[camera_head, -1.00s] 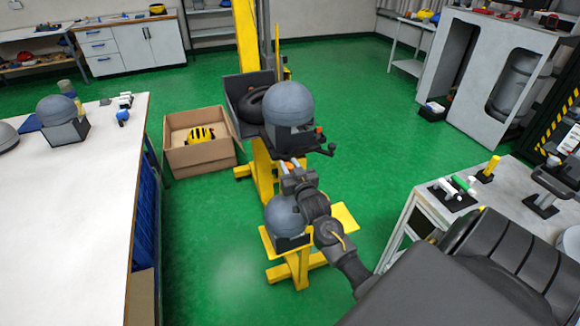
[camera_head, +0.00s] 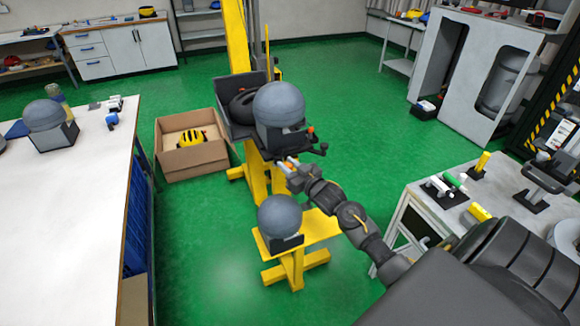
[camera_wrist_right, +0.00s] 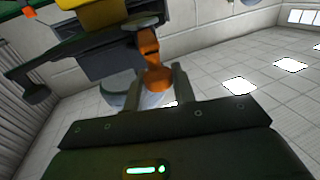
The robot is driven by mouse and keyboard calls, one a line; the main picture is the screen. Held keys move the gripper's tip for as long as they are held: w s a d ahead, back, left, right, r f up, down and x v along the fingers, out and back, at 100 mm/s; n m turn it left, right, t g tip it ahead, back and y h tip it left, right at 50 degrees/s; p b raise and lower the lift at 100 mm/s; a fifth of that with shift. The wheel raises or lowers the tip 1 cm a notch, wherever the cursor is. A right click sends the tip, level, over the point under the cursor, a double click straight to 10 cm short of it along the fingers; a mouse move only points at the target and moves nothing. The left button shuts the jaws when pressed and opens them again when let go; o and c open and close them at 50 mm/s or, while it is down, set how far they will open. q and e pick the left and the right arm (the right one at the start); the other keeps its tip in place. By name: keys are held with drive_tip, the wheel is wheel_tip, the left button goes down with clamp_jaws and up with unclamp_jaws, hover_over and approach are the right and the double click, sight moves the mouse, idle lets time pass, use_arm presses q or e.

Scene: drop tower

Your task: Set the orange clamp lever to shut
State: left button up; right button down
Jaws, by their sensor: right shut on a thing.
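The orange clamp lever (camera_wrist_right: 155,76) shows in the right wrist view, hanging down from the clamp below a yellow part, with its end between my gripper's two fingers. My right gripper (camera_wrist_right: 157,90) is shut on this lever. In the head view my right gripper (camera_head: 284,164) is just below the carriage of the yellow drop tower (camera_head: 236,45), under the grey headform (camera_head: 279,104). The lever is too small there to read its angle. My left gripper is not in view.
A cardboard box (camera_head: 194,158) with a yellow helmet (camera_head: 192,138) stands left of the tower. A white table (camera_head: 70,210) is at left, a grey bench (camera_head: 425,205) with tools at right.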

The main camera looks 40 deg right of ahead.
drive_tip(key=c, duration=1.2)
unclamp_jaws()
drive_tip(key=shift+s+f, duration=0.1)
drive_tip(key=shift+s, duration=0.2)
drive_tip(key=s+b, duration=0.1)
drive_tip(key=s, duration=0.9)
drive_tip(key=shift+s+d, duration=0.1)
